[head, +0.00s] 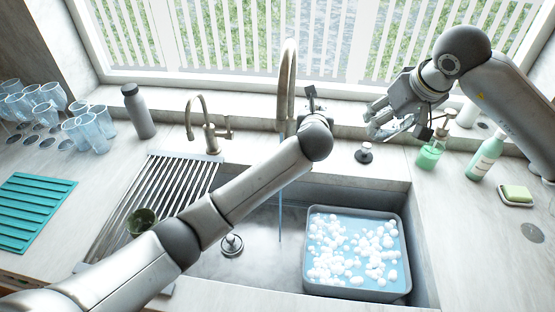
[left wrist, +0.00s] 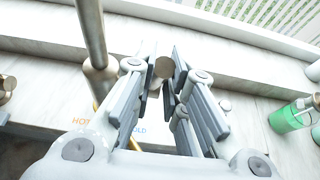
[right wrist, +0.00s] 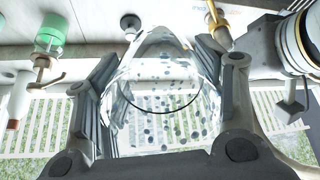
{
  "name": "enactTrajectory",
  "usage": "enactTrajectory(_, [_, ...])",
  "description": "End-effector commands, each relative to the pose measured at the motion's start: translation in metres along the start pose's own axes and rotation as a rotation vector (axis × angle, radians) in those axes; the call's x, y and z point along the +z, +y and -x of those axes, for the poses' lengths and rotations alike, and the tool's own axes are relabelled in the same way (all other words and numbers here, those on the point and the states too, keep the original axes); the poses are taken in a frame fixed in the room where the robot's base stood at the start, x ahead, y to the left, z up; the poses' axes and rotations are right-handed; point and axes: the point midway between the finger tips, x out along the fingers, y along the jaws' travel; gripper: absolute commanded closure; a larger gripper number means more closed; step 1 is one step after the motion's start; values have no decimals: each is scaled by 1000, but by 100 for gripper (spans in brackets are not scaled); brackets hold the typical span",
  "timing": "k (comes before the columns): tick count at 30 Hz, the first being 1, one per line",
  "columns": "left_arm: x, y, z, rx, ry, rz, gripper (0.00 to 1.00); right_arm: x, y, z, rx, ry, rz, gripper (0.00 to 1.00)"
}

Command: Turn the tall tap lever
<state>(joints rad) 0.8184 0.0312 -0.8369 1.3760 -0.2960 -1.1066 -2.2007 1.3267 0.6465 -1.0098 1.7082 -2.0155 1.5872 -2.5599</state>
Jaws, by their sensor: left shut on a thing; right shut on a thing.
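The tall tap (head: 288,75) stands behind the sink, and a thin blue stream (head: 281,215) falls below it into the basin. Its post also shows in the left wrist view (left wrist: 92,35). My left gripper (head: 311,98) is beside the tap. In the left wrist view its fingers (left wrist: 162,75) are closed around the round end of the tap lever (left wrist: 163,67). In the head view, my wrist mostly hides the lever. My right gripper (head: 378,118) is shut on a clear, speckled glass (right wrist: 160,95), hard to make out in the head view.
A grey tub (head: 313,282) of bubbly water sits in the sink. A smaller tap (head: 207,120) and a grey bottle (head: 138,110) stand left. Several glasses (head: 78,137) stand far left.

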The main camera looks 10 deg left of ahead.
Motion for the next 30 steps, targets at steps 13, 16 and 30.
enactTrajectory(13, [6, 0, -4, -1, 70, 0, 100, -1, 0, 1, 0, 2, 0, 69])
enactTrajectory(16, [11, 0, -8, 2, 108, 0, 100, -1, 0, 1, 0, 2, 0, 69])
enactTrajectory(30, [16, 0, -17, 0, 242, 0, 100, -1, 0, 1, 0, 2, 0, 69])
